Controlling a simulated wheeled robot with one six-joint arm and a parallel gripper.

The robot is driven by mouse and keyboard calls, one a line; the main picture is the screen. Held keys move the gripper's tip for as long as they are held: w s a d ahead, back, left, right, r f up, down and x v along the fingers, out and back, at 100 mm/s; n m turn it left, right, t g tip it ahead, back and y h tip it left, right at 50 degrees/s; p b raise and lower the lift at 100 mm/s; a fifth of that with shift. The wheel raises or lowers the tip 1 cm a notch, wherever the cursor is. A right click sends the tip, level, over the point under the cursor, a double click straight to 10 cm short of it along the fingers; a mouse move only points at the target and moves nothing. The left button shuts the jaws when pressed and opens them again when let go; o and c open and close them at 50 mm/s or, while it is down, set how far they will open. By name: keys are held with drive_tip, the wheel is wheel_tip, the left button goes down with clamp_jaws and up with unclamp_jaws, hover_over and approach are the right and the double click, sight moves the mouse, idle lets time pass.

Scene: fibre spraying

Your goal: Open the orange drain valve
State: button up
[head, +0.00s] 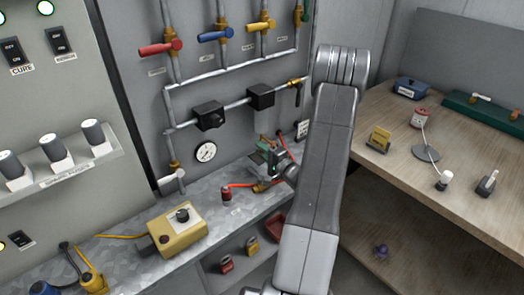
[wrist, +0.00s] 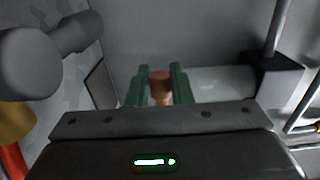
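In the wrist view, an orange-brown knob with a narrower stem, which looks like the orange drain valve (wrist: 160,83), stands between the two green fingers of my gripper (wrist: 161,76). The knob fills the gap between the fingertips, and both fingers appear to touch its sides. In the head view, my gripper (head: 268,158) is low at the back of the metal bench, close to the grey wall panel. The knob cannot be made out there, and my arm covers part of that area.
Pipes with red (head: 160,47), blue (head: 214,35) and yellow (head: 259,27) handles run above. A gauge (head: 205,152) is on the panel. A yellow control box (head: 176,230) and a red hose fitting (head: 226,194) are on the bench. A wooden table (head: 425,187) is at right.

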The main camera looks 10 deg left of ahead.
clamp_jaws()
